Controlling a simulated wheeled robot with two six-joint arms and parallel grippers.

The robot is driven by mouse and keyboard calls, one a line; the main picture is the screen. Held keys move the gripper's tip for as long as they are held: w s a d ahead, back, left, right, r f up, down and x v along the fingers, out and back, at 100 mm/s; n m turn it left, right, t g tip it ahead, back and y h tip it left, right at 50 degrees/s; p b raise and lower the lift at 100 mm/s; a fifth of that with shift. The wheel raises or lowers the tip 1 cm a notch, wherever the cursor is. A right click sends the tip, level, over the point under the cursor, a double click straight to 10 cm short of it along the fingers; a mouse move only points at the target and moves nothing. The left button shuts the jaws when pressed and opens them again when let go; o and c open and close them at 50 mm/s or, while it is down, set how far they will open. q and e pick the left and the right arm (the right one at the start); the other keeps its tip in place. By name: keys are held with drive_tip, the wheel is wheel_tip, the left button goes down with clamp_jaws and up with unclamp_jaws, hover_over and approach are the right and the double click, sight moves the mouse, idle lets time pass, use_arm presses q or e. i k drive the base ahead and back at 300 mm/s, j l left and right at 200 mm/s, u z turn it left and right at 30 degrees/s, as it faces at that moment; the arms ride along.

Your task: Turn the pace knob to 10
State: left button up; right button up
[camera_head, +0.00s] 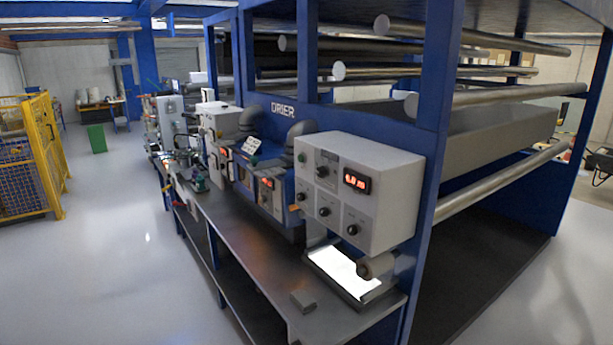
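A grey control box (385,158) is fixed to the blue frame above the right end of the bench. Its face carries several black knobs: an upper one (322,171) left of a red digital display (356,182), and lower ones, including a middle one (325,211) and a right one (352,230). The labels are too small to read, so I cannot tell which is the pace knob or where it points. The display digits are not clearly legible. Neither of my grippers is in view.
A dark bench (255,265) runs along the machine below the box. On it are a bright light panel (342,270) and a small grey block (303,301). Metal rollers (500,93) span the blue frame at right. A yellow cage (50,150) stands left; the floor (120,250) between is clear.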

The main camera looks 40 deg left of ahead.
sight(321, 171)
drive_tip(key=i+l+u, duration=0.15)
drive_tip(key=u, duration=0.25)
drive_tip(key=i+l+u, duration=0.15)
drive_tip(key=u, duration=0.25)
drive_tip(key=i+l+u, duration=0.1)
drive_tip(key=l+u, duration=0.55)
drive_tip(key=u, duration=0.2)
drive_tip(key=i+l+u, duration=0.15)
drive_tip(key=l, duration=0.25)
drive_tip(key=l+u, duration=0.2)
drive_tip(key=l, duration=0.15)
